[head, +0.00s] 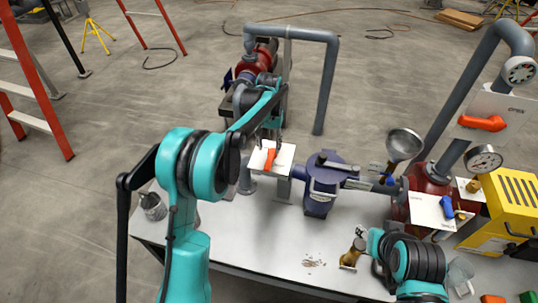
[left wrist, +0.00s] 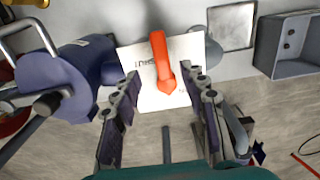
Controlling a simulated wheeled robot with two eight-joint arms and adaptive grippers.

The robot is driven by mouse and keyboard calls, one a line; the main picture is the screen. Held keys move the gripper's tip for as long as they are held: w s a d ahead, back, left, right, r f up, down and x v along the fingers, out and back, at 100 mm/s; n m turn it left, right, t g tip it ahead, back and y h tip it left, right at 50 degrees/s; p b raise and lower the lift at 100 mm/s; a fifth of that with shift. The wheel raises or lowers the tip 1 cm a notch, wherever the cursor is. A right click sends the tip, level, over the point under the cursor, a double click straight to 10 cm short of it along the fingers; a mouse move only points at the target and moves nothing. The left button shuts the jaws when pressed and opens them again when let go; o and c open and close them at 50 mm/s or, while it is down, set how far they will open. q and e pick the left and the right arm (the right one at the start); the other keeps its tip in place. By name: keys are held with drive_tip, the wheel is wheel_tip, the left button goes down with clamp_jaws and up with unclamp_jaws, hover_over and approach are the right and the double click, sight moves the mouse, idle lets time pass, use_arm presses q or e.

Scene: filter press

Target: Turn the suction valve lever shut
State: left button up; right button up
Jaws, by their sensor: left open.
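The suction valve lever appears to be the orange lever (head: 270,159) on a white plate (head: 285,156) beside the blue strainer pot. In the left wrist view the orange lever (left wrist: 160,58) stands out over the white plate (left wrist: 187,53), which bears partly hidden lettering. My left gripper (head: 271,139) is just behind the plate in the head view. It is open, and its two fingers (left wrist: 163,84) are on either side of the lever's tip, with gaps visible. Contact cannot be told.
The blue pot (head: 319,174) with a clamp bar adjoins the plate; it also shows in the wrist view (left wrist: 72,80). A second orange lever (head: 483,123) sits on a plate marked OPEN. A funnel (head: 404,144) and red pump (head: 422,200) stand right. The table's front middle (head: 265,235) is mostly clear.

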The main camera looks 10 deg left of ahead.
use_arm(q)
drive_tip(key=shift+r, duration=1.8)
